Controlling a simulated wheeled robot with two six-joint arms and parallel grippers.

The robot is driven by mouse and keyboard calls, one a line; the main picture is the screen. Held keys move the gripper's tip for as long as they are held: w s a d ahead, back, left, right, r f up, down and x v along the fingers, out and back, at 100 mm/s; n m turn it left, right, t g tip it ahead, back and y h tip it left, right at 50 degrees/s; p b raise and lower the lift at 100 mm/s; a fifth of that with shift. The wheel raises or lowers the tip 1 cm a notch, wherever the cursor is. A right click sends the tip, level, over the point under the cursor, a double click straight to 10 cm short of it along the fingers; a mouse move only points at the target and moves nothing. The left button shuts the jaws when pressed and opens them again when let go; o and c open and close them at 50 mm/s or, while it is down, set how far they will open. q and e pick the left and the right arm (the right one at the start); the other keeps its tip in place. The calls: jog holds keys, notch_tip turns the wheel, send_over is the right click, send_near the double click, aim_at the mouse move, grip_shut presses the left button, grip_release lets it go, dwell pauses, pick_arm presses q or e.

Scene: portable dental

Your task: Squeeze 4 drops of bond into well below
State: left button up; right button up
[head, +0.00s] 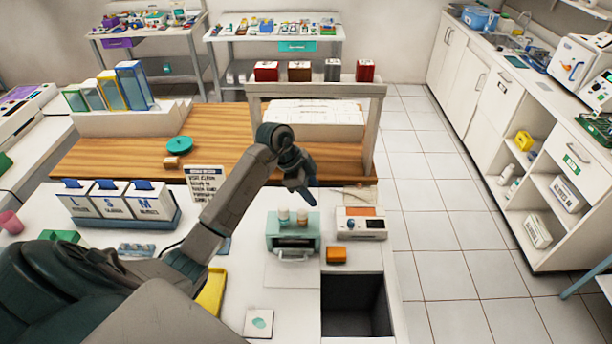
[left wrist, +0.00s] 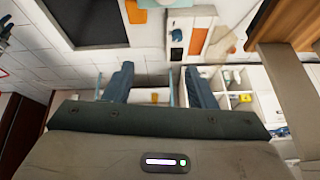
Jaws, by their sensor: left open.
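A teal dispenser (head: 293,238) stands on the white counter, with two small pale-topped bottles (head: 283,214) upright in its top. A handle-like bar and pale ledge show at its front. I cannot read which bottle is bond, and no well is clearly visible under them. My left gripper (head: 302,188) hangs above and behind the dispenser, apart from it, fingers pointing down. In the left wrist view its fingers (left wrist: 159,85) are spread with nothing between them. A white pad with a teal patch (head: 259,322) lies near the front. My right gripper is not in view.
A white device with an orange top (head: 361,224) stands right of the dispenser, and an orange block (head: 337,255) lies in front of it. A dark open bin (head: 354,305) is sunk into the counter. A yellow tray (head: 212,292) and glove boxes (head: 118,203) are at left.

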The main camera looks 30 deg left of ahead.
pick_arm(q)
jog(key=a+n+g+y, duration=0.1)
jog(key=a+y, duration=0.1)
jog(key=a, duration=0.1)
jog(key=b, duration=0.6)
send_over(301, 211)
notch_tip(301, 211, down, 6)
jog(key=shift+r, duration=0.15)
notch_tip(301, 211, down, 6)
jog(key=shift+r+b, duration=0.15)
jog(key=shift+b, duration=0.85)
jog(key=c, duration=0.6)
jog(key=shift+c, duration=0.2)
jog(key=o, duration=0.4)
